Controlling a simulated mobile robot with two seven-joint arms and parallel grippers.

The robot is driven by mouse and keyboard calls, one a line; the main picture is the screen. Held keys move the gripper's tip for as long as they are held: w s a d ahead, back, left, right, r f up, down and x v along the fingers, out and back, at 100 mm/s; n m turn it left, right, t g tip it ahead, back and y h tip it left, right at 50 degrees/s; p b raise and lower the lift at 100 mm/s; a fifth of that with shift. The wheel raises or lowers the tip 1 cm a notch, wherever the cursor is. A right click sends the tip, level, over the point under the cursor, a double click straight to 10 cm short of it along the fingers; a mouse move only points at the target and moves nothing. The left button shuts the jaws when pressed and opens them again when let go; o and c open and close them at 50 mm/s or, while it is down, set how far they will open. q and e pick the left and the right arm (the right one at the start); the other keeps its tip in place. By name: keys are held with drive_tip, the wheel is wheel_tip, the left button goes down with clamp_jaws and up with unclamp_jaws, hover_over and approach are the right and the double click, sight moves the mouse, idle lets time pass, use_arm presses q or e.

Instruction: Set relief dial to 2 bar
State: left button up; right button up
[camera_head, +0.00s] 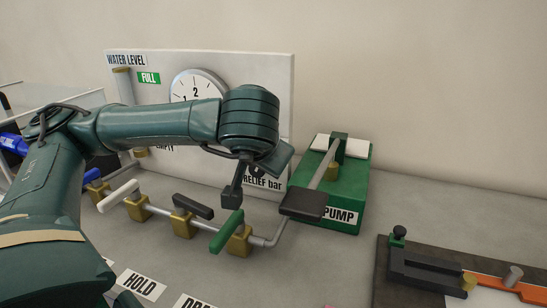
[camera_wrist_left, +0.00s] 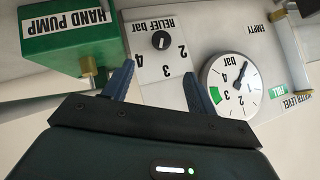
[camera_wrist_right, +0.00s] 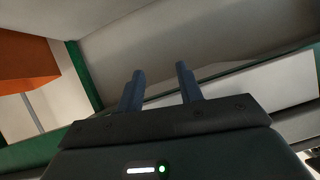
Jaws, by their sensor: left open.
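The pressure gauge (camera_wrist_left: 232,85) is beside the dial. The green hand pump (camera_head: 350,185) stands right of the panel. A pipe with several lever valves (camera_head: 185,222) runs below it. An orange-and-black tool (camera_head: 430,272) lies at right. Bare cart top lies between.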

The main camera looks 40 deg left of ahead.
use_arm(q)
drive_tip(key=x, duration=1.2)
drive_tip(key=shift+a+f, duration=0.25)
drive_tip(key=shift+a, duration=0.05)
drive_tip(key=shift+w, duration=0.1)
drive_tip(key=shift+c, duration=0.5)
drive_tip(key=c, duration=0.9)
